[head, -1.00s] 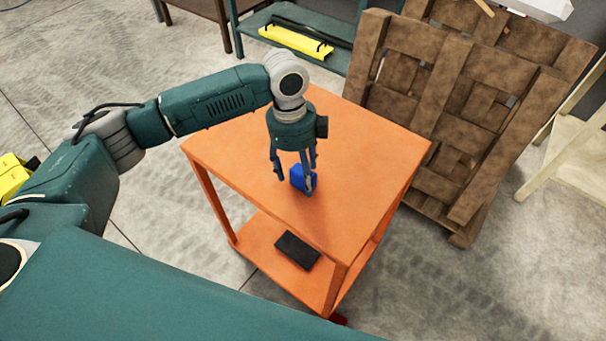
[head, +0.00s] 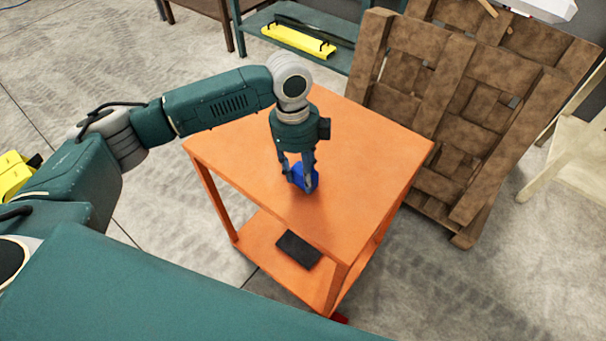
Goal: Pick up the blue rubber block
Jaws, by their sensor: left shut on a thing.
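The blue rubber block (head: 311,179) is at the orange table's top, near the middle. My left gripper (head: 303,181) points down over it and is shut on it, with a finger on either side. The fingers hide part of the block. I cannot tell whether the block still touches the tabletop. My right gripper is not in view.
The orange table (head: 370,150) has clear room around the block. A dark flat item (head: 298,250) lies on its lower shelf. Brown wooden pallets (head: 440,110) lean close behind the table's right side. A teal bench (head: 345,55) with a yellow item (head: 297,40) stands at the back.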

